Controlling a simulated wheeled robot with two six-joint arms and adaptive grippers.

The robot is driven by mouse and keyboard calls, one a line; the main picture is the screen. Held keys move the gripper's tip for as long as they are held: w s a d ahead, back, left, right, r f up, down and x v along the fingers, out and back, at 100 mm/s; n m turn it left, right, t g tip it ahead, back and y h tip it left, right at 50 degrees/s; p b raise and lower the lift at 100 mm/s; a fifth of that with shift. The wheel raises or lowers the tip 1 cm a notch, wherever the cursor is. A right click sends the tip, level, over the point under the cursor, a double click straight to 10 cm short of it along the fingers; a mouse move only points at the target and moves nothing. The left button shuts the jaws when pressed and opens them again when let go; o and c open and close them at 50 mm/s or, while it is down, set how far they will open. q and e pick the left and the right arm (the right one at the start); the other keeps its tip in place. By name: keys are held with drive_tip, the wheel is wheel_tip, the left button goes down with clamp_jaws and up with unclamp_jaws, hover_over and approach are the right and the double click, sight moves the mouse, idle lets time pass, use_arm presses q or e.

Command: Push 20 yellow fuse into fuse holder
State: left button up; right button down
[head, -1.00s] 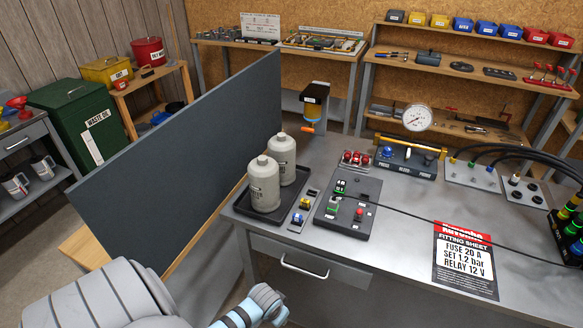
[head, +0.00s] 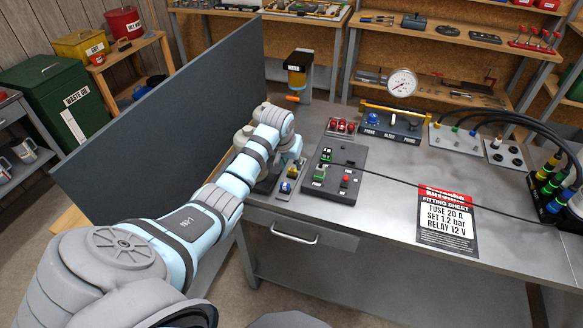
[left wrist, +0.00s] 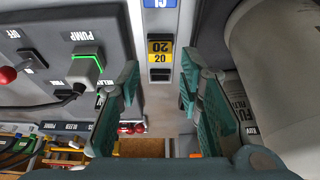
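The yellow fuse (left wrist: 159,49), marked 20, stands in a narrow grey rack (left wrist: 159,100) in the left wrist view. A blue fuse (left wrist: 160,3) is beside it in the same rack. My left gripper (left wrist: 162,95) is open and empty, its green fingers apart on either side of the rack line, with the yellow fuse ahead between them. In the head view the yellow fuse (head: 293,171) is beside my left gripper, which is largely hidden by its wrist. The dark control panel (head: 336,172) stands right of the rack; I cannot tell which slot is the fuse holder. My right gripper is not in view.
Pale bottles (left wrist: 280,60) stand close beside the right finger. A cable crosses the bench to the right. A fitting sheet (head: 447,220) lies there.

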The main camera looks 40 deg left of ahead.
sight(293, 169)
use_arm(q)
drive_tip(key=x, duration=0.4)
drive_tip(key=shift+f+b, duration=0.1)
drive_tip(key=shift+b, duration=0.3)
clamp_jaws()
drive_tip(key=shift+r+p, duration=1.1)
drive_tip(key=shift+p, duration=0.2)
